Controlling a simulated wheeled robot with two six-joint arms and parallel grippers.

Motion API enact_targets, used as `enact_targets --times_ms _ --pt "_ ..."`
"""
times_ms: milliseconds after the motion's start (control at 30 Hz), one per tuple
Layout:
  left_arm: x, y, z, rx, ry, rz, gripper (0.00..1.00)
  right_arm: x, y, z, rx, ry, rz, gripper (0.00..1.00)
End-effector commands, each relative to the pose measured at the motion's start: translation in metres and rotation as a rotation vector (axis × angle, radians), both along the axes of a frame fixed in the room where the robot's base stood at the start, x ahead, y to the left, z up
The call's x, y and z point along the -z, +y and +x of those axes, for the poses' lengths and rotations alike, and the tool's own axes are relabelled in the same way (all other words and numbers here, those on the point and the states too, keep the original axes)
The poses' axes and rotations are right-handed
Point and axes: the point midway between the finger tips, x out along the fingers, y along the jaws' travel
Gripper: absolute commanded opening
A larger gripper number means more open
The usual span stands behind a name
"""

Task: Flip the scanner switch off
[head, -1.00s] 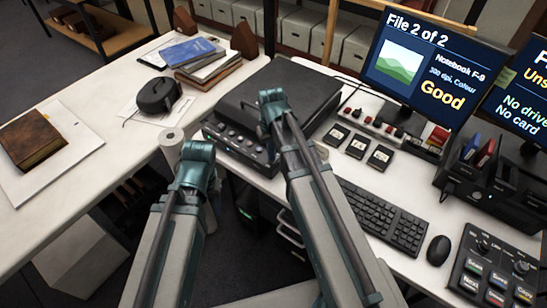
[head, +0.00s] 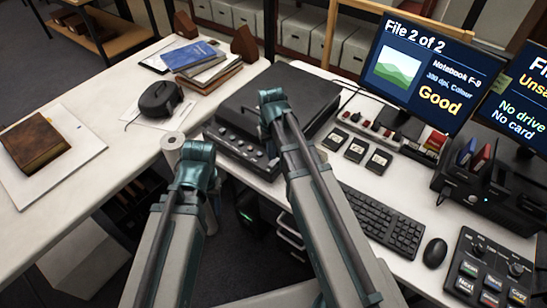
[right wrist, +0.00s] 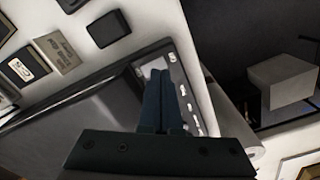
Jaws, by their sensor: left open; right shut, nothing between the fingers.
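The scanner (head: 300,90) is a wide black flat box on the desk, with a row of small controls along its front panel (head: 236,147). In the right wrist view the scanner (right wrist: 85,115) lies under my right gripper (right wrist: 156,74). That gripper is shut and empty, its tips over the panel beside a pale patch and a row of small light buttons (right wrist: 186,100). I cannot tell whether the tips touch the panel, or which control is the switch. My left arm (head: 190,170) is left of the scanner; its fingers are hidden in the head view.
A monitor (head: 420,70) reads "Good" behind a keyboard (head: 380,218) and a mouse (head: 435,253). Three small cards (head: 356,149) lie right of the scanner. A black device (head: 160,99) and stacked books (head: 208,67) are on the left table. A gap separates the two surfaces.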

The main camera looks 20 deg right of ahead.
Motion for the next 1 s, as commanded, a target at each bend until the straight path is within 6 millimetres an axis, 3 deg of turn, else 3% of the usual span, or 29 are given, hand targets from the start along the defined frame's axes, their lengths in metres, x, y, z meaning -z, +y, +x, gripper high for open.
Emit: enact_targets --times_ms 433,800,867,1000 --pt "-0.038 0.000 0.000 0.000 0.000 0.000 0.55 -0.038 0.000 0.000 0.000 0.000 0.000 0.00" --pt "-0.041 0.000 0.000 0.000 0.000 0.000 0.55 -0.041 0.000 -0.001 -0.001 0.000 0.000 0.00" --pt "-0.041 0.000 0.000 0.000 0.000 0.000 0.55 -0.041 0.006 -0.006 -0.008 0.002 -0.003 0.00" --pt "-0.041 0.000 0.000 0.000 0.000 0.000 0.55 -0.041 0.042 -0.048 -0.065 0.014 -0.027 0.00"
